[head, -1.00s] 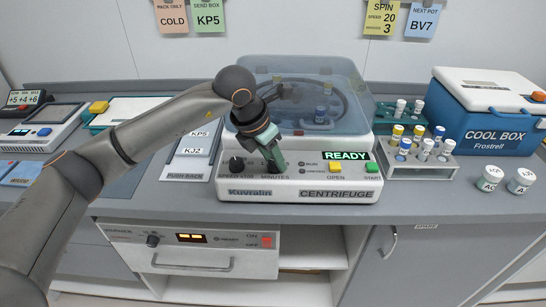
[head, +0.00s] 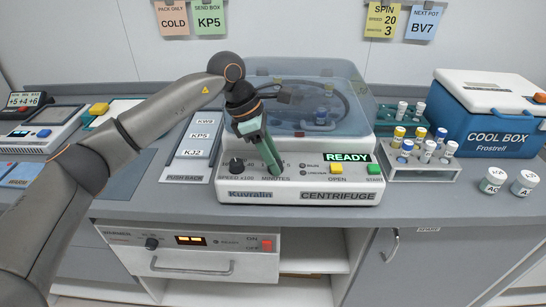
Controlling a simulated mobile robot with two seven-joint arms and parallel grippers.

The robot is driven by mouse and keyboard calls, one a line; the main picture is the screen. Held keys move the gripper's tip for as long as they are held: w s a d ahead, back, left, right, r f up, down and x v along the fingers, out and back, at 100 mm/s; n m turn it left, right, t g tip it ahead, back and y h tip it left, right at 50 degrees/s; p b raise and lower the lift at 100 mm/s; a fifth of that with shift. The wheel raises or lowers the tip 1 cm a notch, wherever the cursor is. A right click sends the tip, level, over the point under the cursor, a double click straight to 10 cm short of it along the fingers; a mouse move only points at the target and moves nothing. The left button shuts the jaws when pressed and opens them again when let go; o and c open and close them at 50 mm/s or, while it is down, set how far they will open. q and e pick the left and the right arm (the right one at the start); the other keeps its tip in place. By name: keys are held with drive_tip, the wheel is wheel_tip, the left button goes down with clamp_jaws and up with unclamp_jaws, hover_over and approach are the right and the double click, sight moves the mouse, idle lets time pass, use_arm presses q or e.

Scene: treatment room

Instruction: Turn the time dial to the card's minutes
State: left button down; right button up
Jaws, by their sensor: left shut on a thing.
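The centrifuge (head: 300,192) stands on the counter with its clear lid (head: 345,75) down and its display (head: 347,157) reading READY. My left gripper (head: 272,163) is shut on the minutes dial at the panel's front, and its green fingers hide most of that dial and its pointer. The speed dial (head: 237,165) is to the left of it, apart from the gripper. The yellow spin card (head: 384,19) on the wall shows speed 20 and, below, 3. My right gripper is not in view.
The yellow open button (head: 336,169) and green start button (head: 373,169) are right of the dials. A tube rack (head: 420,171) and blue cool box (head: 490,125) stand at right. A labelled tray (head: 187,170) lies at left.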

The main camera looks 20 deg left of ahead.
use_arm(q)
drive_tip(key=shift+m+g, duration=0.4)
drive_tip(key=shift+m, duration=0.6)
drive_tip(key=shift+w+m, duration=0.1)
drive_tip(key=shift+m, duration=0.2)
drive_tip(key=shift+c, duration=2.2)
unclamp_jaws()
drive_tip(key=shift+r, duration=0.1)
drive_tip(key=v, duration=1.2)
drive_tip(key=shift+a, duration=0.15)
drive_tip(key=shift+w+r, duration=0.1)
drive_tip(key=shift+r, duration=0.05)
